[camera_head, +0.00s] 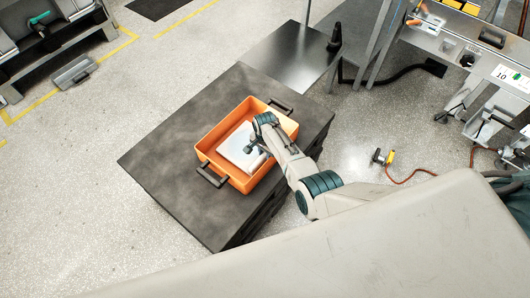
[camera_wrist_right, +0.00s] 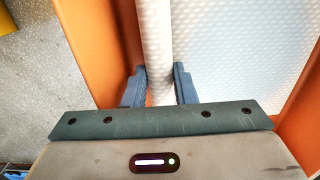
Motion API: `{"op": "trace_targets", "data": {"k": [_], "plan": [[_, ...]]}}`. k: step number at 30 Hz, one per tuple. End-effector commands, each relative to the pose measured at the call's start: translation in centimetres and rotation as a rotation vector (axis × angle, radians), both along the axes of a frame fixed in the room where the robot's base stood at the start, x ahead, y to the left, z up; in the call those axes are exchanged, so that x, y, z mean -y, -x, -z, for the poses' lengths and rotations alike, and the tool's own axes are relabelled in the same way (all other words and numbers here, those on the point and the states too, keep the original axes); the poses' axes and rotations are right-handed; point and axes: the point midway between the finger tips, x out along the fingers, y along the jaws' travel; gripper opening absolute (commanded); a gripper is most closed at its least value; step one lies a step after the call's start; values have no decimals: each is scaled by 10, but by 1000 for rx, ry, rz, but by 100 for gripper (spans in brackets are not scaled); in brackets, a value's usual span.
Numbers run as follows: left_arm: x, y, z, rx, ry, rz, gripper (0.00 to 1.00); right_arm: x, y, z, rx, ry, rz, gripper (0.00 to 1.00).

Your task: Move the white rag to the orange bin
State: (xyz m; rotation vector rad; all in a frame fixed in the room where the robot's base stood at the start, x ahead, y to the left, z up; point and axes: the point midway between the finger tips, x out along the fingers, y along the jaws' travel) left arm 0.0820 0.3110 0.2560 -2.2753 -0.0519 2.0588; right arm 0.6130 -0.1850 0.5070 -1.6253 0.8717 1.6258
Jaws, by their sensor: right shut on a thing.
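The orange bin (camera_head: 262,172) is an open box with dark handles, standing on a dark table. The white rag (camera_head: 238,147) is inside the bin in the head view; its dimpled white cloth also shows in the right wrist view (camera_wrist_right: 235,50). My right gripper (camera_head: 256,146) reaches down into the bin. In the right wrist view its two fingers (camera_wrist_right: 160,86) are shut on a raised fold of the rag, with the orange bin walls (camera_wrist_right: 88,50) on both sides. The rag's underside is hidden, so I cannot tell how it touches the bin floor. My left gripper is not in view.
The dark table (camera_head: 165,165) has free room left of the bin. A metal table (camera_head: 290,55) adjoins behind it. A workbench (camera_head: 455,45) stands at the upper right, with an orange cable (camera_head: 410,178) on the floor. The floor at left is mostly clear.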

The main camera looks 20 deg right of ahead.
Motion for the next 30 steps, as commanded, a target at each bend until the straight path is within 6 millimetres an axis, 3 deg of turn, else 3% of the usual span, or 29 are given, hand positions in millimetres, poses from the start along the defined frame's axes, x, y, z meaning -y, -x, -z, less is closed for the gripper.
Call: {"op": "trace_targets", "data": {"k": [24, 25, 28, 30], "plan": [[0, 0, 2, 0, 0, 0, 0, 0, -1, 5, 2, 0, 0, 0], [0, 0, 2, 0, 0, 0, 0, 0, -1, 5, 2, 0, 0, 27], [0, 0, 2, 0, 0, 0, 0, 0, -1, 5, 2, 0, 0, 46], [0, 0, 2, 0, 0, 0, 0, 0, -1, 5, 1, 0, 0, 50]]}}
